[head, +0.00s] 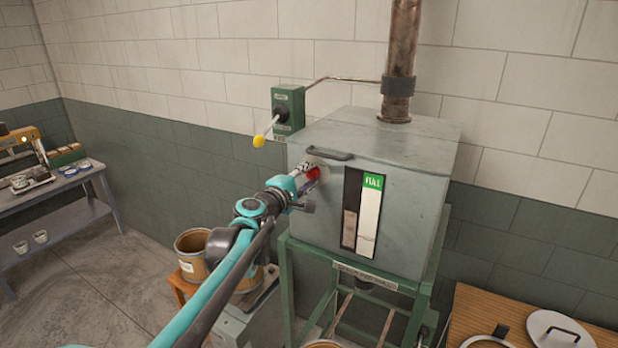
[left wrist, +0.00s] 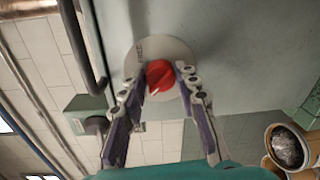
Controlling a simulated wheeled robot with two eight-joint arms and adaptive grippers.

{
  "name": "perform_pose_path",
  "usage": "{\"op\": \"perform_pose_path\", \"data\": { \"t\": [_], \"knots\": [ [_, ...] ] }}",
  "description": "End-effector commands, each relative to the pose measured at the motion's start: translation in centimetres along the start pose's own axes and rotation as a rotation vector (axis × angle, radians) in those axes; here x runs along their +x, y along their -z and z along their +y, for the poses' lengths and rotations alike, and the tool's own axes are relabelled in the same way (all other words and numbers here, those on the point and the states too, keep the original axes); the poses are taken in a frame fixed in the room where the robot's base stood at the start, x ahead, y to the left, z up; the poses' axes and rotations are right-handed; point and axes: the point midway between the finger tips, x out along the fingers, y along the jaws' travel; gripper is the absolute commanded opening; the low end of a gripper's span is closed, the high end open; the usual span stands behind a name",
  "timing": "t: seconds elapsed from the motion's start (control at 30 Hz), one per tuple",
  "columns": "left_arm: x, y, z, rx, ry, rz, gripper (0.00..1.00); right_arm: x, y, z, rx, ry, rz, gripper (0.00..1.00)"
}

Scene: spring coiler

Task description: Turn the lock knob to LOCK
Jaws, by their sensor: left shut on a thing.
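The lock knob (left wrist: 161,77) is red with a white pointer line and sits on a round pale plate (left wrist: 178,48) on the grey metal box. Some lettering shows on the plate, but I cannot read which position the pointer marks. In the head view the knob (head: 312,174) is partly hidden by my left gripper (head: 306,184). In the left wrist view the two fingers of my left gripper (left wrist: 160,84) are on either side of the knob, shut on it. My right gripper is not in view.
The grey box (head: 413,220) stands on a green frame and has a handle (head: 330,153) and a FULL gauge (head: 368,222). A green lever box (head: 288,108) with a yellow-tipped lever is on the wall. Drums (head: 192,250) stand below left; a wooden table (head: 470,309) is at right.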

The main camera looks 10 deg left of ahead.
Motion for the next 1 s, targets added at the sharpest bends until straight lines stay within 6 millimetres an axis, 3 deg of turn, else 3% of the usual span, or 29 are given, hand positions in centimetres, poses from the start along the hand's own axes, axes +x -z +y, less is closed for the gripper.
{"op": "perform_pose_path", "data": {
  "t": [0.57, 0.6, 0.67, 1.0],
  "knots": [
    [-0.01, 0.06, 0.0, -0.034, 0.0, -0.001, 0.02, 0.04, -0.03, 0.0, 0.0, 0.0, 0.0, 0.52],
    [-0.01, 0.05, -0.01, -0.033, 0.0, -0.001, 0.36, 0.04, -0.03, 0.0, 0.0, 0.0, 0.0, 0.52],
    [-0.01, 0.05, 0.0, -0.033, 0.0, -0.002, 0.52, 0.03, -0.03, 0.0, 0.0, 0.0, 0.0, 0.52],
    [-0.21, 0.03, 0.01, -0.032, 0.0, -0.002, 0.52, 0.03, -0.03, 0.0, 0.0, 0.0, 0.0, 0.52]
  ]
}}
